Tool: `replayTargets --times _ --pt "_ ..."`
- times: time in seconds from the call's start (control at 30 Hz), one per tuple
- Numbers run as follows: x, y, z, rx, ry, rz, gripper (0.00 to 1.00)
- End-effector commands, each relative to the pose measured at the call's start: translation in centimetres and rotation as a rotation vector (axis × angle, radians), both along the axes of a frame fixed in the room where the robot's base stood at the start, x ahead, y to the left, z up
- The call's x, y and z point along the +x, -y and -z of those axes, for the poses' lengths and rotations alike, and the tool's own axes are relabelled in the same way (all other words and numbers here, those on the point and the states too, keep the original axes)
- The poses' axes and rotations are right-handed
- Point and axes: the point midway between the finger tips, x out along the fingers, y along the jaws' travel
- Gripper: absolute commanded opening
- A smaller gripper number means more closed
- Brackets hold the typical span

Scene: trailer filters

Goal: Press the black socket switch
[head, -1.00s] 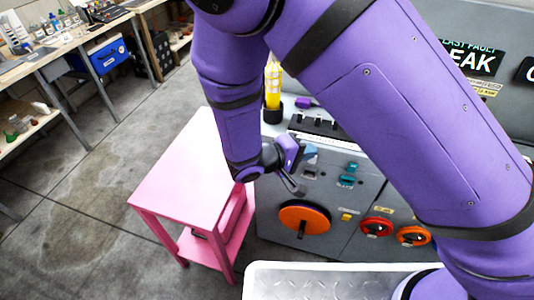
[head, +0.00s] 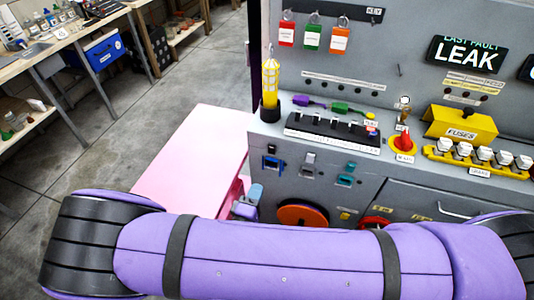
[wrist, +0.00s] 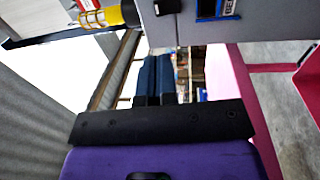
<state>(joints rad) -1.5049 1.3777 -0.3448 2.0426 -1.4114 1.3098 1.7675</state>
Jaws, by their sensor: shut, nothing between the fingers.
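A grey control cabinet (head: 262,180) carries a row of small switch sockets on its front. The left socket (head: 271,162) looks black with a blue edge, the middle one (head: 309,161) grey, the right one (head: 346,176) teal. Which is the black socket switch is not certain; the left one looks darkest. At the top of the wrist view are a black fitting (wrist: 167,6) and a blue-framed one (wrist: 217,8). My gripper (wrist: 160,62) is shut and empty, with its dark blue fingers together, apart from the cabinet.
A pink table (head: 195,155) stands left of the cabinet. On the cabinet top are a yellow lamp (head: 270,85), a black power strip (head: 330,130), a red knob (head: 404,142) and a yellow fuse box (head: 462,124). An orange dial (head: 302,215) sits below the sockets.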

Motion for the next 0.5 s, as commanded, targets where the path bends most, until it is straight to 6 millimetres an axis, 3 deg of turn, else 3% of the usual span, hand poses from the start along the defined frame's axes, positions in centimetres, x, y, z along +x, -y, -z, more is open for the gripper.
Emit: replayTargets --times 0.5 --pt "0.62 0.23 0.02 -0.002 0.003 -0.005 0.00"
